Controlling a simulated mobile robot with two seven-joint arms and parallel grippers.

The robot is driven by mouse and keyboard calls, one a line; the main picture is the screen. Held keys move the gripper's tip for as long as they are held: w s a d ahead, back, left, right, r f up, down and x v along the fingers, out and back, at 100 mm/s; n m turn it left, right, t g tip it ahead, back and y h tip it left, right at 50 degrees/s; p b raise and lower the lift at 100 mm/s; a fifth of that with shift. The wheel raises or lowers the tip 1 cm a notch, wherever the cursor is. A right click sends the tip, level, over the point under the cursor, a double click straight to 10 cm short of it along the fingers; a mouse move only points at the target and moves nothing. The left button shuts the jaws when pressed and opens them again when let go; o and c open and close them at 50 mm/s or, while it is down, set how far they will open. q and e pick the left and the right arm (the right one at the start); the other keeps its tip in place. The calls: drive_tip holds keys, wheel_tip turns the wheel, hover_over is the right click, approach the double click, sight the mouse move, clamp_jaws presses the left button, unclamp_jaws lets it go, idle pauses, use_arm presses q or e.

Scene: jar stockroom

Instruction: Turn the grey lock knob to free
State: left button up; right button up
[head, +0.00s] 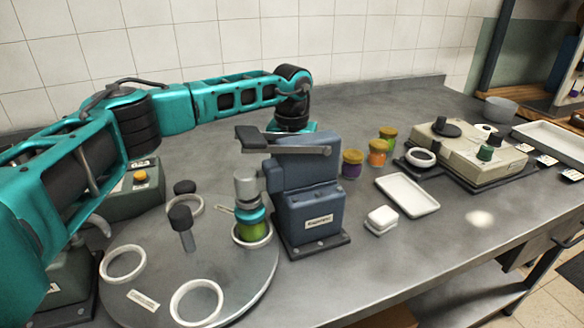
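A dark grey knob (185,187) stands at the far edge of the round turntable (225,275). Another dark grey knob (181,217) tops a short post near the turntable's middle. I cannot tell which one is the lock knob, or how either is set. My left arm reaches in from the left, over the back of the table. Its wrist points down behind the blue capping machine (309,205), with a bit of teal gripper body (303,128) showing above it. The fingers are hidden behind the machine and its lever (290,145). My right gripper is out of view.
A green jar with a teal lid (250,228) sits in a turntable ring under the machine's grey head. Small jars (377,152), a white tray (407,194) and a beige device with knobs (465,155) stand to the right. The front right tabletop is clear.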

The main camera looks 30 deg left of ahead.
use_arm(q)
drive_tip(key=c, duration=1)
drive_tip(key=shift+c, duration=0.2)
drive_tip(key=shift+r+m, duration=0.1)
drive_tip(key=shift+m, duration=0.2)
drive_tip(key=m+p, duration=0.1)
drive_tip(key=m, duration=0.1)
drive_tip(key=shift+m, duration=0.3)
drive_tip(key=m+p, duration=0.1)
drive_tip(key=m, duration=0.3)
drive_tip(key=shift+m, duration=0.3)
drive_tip(key=m, duration=0.5)
drive_tip(key=shift+w+p, duration=0.1)
drive_tip(key=shift+p, duration=0.3)
drive_tip(key=shift+m, duration=2.5)
